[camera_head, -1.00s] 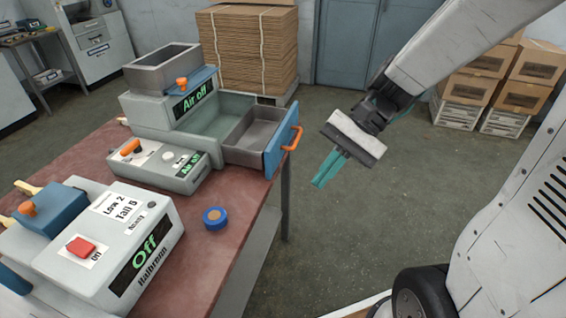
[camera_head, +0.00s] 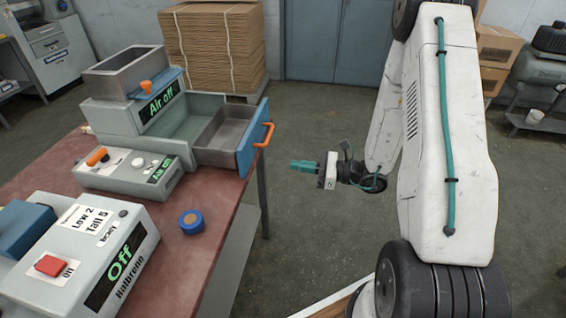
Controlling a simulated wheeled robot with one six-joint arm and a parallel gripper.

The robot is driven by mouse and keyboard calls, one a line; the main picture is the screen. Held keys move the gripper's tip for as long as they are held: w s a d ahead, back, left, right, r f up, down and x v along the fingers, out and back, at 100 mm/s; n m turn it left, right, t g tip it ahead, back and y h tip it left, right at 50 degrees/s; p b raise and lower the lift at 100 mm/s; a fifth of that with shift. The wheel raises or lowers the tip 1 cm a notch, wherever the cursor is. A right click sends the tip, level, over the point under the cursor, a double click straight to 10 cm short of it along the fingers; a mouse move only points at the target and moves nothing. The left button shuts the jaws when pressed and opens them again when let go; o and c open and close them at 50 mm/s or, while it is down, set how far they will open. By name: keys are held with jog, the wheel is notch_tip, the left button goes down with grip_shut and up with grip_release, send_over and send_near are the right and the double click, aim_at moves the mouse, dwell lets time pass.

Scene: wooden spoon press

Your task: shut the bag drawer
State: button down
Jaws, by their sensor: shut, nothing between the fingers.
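The bag drawer (camera_head: 221,137) is a grey metal tray with a blue front (camera_head: 250,138) and an orange handle (camera_head: 266,134). It stands pulled out to the right from the grey machine with the "Air off" display (camera_head: 160,102), over the table's right edge. My gripper (camera_head: 292,165), with teal fingers, is shut and empty. It is in the air to the right of the drawer front, pointing left, and apart from the handle in the picture.
A grey box with an "Off" display (camera_head: 119,264) and red button stands at the table's near left. A blue tape roll (camera_head: 192,222) lies near the red table's (camera_head: 209,252) right edge. Stacked cardboard (camera_head: 212,45) stands behind.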

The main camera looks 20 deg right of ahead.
aim_at(247, 159)
jog(key=x, duration=1.2)
jog(key=shift+w+a, duration=0.15)
jog(key=shift+a, duration=0.2)
